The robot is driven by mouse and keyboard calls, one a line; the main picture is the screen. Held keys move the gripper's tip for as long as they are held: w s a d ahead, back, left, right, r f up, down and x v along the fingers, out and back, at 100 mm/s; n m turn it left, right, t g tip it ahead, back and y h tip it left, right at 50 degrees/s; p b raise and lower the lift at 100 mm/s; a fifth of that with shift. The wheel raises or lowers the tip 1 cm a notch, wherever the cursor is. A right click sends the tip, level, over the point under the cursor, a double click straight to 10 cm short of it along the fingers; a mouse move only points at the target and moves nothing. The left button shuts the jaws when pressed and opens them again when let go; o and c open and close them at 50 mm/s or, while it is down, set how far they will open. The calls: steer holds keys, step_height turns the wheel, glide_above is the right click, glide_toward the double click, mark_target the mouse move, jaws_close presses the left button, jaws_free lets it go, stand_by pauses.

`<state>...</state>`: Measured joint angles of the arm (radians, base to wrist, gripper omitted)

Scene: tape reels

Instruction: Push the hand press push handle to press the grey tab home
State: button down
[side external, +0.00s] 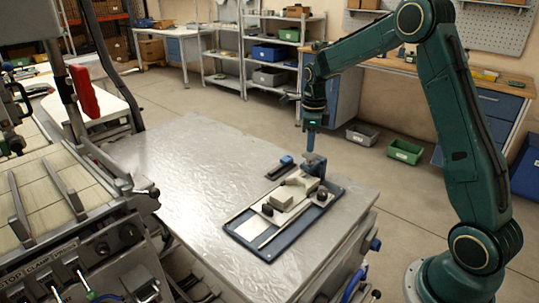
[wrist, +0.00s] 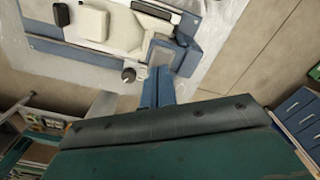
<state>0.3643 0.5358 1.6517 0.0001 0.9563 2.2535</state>
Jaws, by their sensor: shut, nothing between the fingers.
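A fixture with a dark blue base (side external: 262,249) lies on the metal table. The hand press (side external: 313,166), blue with a grey top, stands at its far right end; it also shows in the wrist view (wrist: 187,48). A light grey block (side external: 281,198), possibly the grey tab, sits on the pale plate; a pale block (wrist: 92,22) shows in the wrist view. My gripper (side external: 310,150) is shut and empty, pointing down just above or at the press top. In the wrist view its blue fingers (wrist: 159,85) reach toward the press. Contact cannot be told.
A black knob (side external: 322,195) stands on the fixture's right side, and another dark knob (side external: 268,210) nearer the front. The table's left half (side external: 175,170) is clear. A machine stands at far left.

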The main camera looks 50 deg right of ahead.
steer(key=shift+r, duration=2.25)
steer(key=shift+s+a+r, duration=0.1)
steer(key=shift+a+r, duration=0.05)
steer(key=shift+r, duration=0.1)
steer(key=s+a+r+n+t, duration=0.3)
steer(key=s+a+r+n, duration=0.8)
steer(key=s+n, duration=0.3)
steer(key=s+a+f+n+t, duration=0.1)
steer(key=s+a+n, duration=0.2)
steer(key=s+n, duration=0.3)
steer(key=s+a+f+n+t, duration=0.1)
steer(key=s+a+n, duration=0.2)
steer(key=s+n, duration=0.4)
steer(key=n, duration=0.3)
steer(key=shift+t, duration=0.3)
